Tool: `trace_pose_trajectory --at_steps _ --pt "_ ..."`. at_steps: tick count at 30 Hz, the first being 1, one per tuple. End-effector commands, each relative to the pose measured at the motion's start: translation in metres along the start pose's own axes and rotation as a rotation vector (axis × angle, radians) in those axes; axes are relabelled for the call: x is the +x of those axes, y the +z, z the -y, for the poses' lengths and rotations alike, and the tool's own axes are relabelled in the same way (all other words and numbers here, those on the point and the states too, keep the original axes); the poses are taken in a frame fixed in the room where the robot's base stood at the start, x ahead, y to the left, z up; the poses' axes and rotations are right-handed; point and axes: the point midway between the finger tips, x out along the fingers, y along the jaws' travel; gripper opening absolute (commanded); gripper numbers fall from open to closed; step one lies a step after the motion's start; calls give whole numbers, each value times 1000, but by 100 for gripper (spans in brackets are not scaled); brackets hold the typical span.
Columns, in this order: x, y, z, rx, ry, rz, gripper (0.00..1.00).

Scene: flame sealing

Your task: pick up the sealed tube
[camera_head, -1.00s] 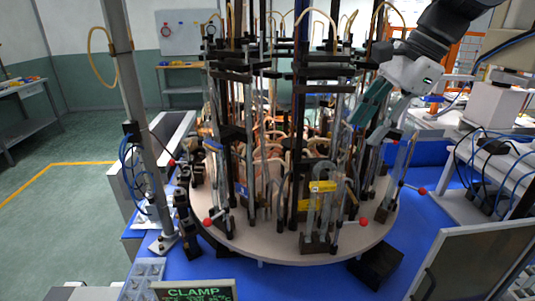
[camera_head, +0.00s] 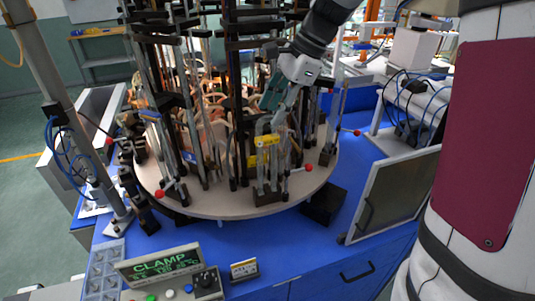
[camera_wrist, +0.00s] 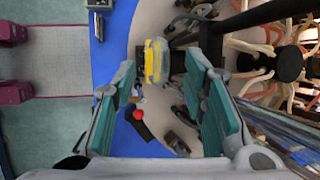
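My gripper (camera_head: 268,108), with teal finger pads, hangs just above the front station of the round turntable (camera_head: 222,208). In the wrist view (camera_wrist: 162,68) its two fingers are wide apart with nothing held between them. A yellow clamp (camera_head: 264,141) marks the front station; it also shows between the fingertips in the wrist view (camera_wrist: 154,62). Thin clear glass stands upright at this clamp, partly hidden by the clamp and fingers. I cannot make out the tube's sealed end or tell for certain which glass is the sealed tube.
Black posts and rods crowd the turntable behind and left of my gripper. Red-knobbed levers (camera_head: 309,167) stick out at its rim. A panel reading CLAMP (camera_head: 160,266) stands in front on the blue bench (camera_head: 300,258). A framed dark screen (camera_head: 392,195) stands at right.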

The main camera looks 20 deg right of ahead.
Motion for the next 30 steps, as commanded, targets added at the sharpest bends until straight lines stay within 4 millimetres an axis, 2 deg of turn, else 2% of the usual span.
trace_pose_trajectory --at_steps 7,16,17,21,22,30 --pt "33 3 -1 0 3 1 39" --pt "40 2 0 0 1 1 39" --pt "40 2 0 0 1 1 37" --pt "39 2 0 0 1 1 5" --pt "39 2 0 0 1 1 0" --pt "39 2 0 0 -1 1 0"
